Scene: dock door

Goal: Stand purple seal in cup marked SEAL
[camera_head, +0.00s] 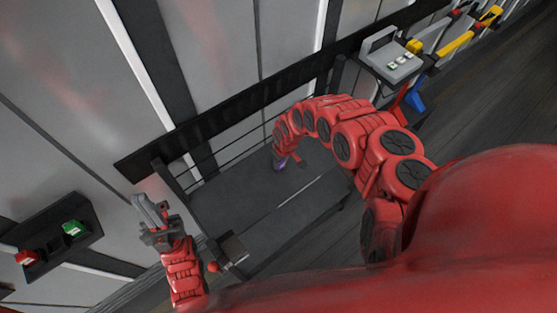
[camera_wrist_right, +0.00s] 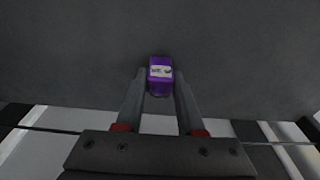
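The purple seal (camera_wrist_right: 160,74) is a small purple block with a white printed label, seen between my right fingertips in the right wrist view. In the head view a bit of the purple seal (camera_head: 281,164) shows at the tip of my right arm, above the grey table. My right gripper (camera_wrist_right: 161,82) appears shut on it, a finger along each side. My left gripper (camera_head: 145,208) is at the lower left, left of the table, with nothing visible in it; its finger gap is unclear. I cannot make out a cup marked SEAL.
A black rail runs along the wall behind. A grey case (camera_head: 392,60) and coloured items stand at upper right. A panel (camera_head: 48,243) with red and green parts is at lower left.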

